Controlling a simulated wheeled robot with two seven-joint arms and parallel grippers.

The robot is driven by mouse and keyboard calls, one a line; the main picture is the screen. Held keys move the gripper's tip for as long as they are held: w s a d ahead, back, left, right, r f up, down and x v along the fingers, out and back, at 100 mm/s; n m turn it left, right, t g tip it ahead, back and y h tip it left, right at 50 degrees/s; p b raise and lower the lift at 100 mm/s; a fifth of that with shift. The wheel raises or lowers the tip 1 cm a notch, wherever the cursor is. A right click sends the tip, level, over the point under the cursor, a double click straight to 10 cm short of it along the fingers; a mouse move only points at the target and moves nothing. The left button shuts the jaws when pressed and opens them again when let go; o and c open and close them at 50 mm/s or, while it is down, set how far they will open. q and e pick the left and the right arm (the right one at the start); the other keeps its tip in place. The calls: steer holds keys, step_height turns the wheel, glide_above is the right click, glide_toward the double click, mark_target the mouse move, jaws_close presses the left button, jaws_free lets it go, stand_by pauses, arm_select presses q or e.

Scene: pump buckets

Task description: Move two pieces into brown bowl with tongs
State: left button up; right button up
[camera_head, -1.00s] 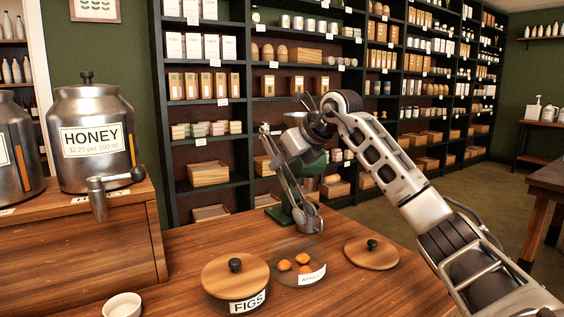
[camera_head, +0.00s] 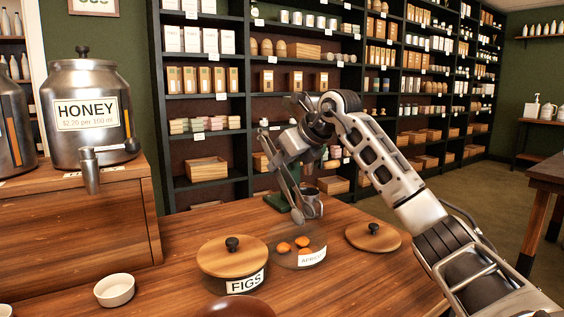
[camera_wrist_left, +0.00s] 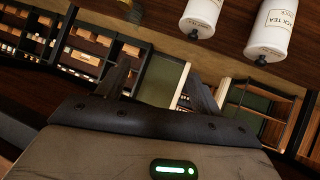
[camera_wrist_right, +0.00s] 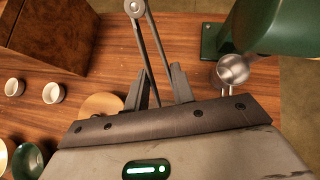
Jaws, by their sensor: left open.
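Orange pieces (camera_head: 292,246) lie in a clear jar labelled apricot (camera_head: 318,257) on the wooden counter. The brown bowl (camera_head: 236,308) is cut off by the bottom edge of the head view. My right gripper (camera_head: 296,146) is shut on the metal tongs (camera_head: 284,182), which hang with their tips just above and behind the apricot jar. No piece shows between the tips. In the right wrist view the tongs (camera_wrist_right: 152,50) pass between the fingers. My left gripper (camera_wrist_left: 158,88) is open and empty in the left wrist view, outside the head view.
A figs jar with a wooden lid (camera_head: 232,256) stands left of the apricot jar; a loose wooden lid (camera_head: 373,236) lies right. A metal cup (camera_head: 312,204) and a green machine (camera_wrist_right: 285,25) stand behind. A white bowl (camera_head: 114,290) and honey dispenser (camera_head: 88,113) are left.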

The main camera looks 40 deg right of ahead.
mark_target(282, 183)
step_height(282, 183, down, 4)
steer(key=b, duration=0.3)
steer(key=shift+f, duration=0.5)
arm_select(q)
steer(key=d+f, duration=0.1)
steer(key=w+f, duration=0.1)
steer(key=f, duration=0.1)
steer(key=shift+d+h, duration=0.3)
steer(key=shift+d, duration=0.05)
steer(key=shift+s+f, duration=0.1)
arm_select(e)
steer(key=shift+f, duration=0.1)
jaws_close()
